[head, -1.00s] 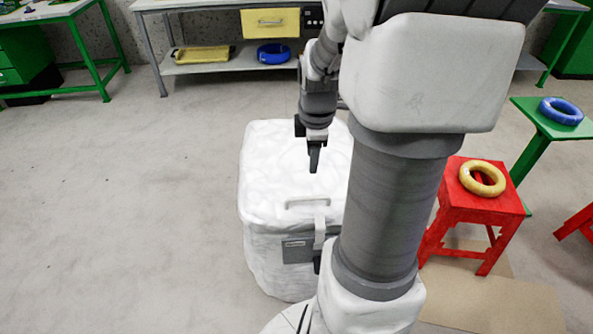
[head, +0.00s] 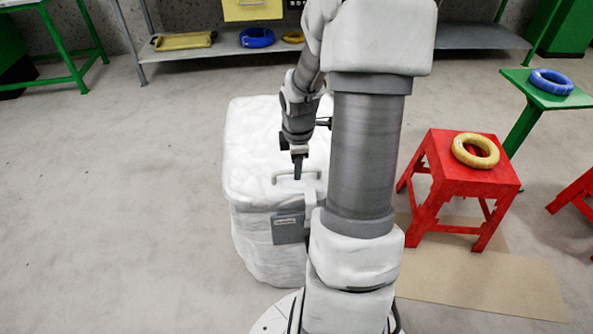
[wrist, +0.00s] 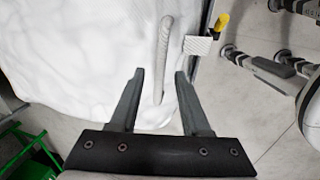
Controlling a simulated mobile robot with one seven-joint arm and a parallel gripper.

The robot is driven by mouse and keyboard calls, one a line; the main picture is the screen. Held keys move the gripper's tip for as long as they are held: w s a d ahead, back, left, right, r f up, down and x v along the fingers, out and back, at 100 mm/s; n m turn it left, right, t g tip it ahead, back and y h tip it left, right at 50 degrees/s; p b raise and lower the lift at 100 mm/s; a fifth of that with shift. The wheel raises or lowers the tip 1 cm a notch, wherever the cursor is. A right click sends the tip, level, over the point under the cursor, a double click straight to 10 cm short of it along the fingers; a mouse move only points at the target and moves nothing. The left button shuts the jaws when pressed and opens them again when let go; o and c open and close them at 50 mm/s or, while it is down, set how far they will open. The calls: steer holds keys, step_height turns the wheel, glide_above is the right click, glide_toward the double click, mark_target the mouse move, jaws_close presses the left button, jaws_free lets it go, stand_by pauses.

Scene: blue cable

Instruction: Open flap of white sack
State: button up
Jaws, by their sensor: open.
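The white sack (head: 255,150) stands on the floor in front of me, boxy, its top flap closed. A white loop handle (head: 283,177) is on the front of its top, and a strap (head: 310,206) hangs over the front edge by a grey label panel (head: 287,229). My gripper (head: 298,176) points down just above the handle. My arm hides the sack's right side.
A red stool (head: 462,180) with a yellow cable ring (head: 476,150) stands to the right. Behind it a green table (head: 548,90) holds a blue ring (head: 552,82). A workbench with a shelf (head: 200,52) is at the back. The floor on the left is clear.

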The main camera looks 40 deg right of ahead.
steer(key=shift+f, duration=0.4)
jaws_close()
stand_by(1.2)
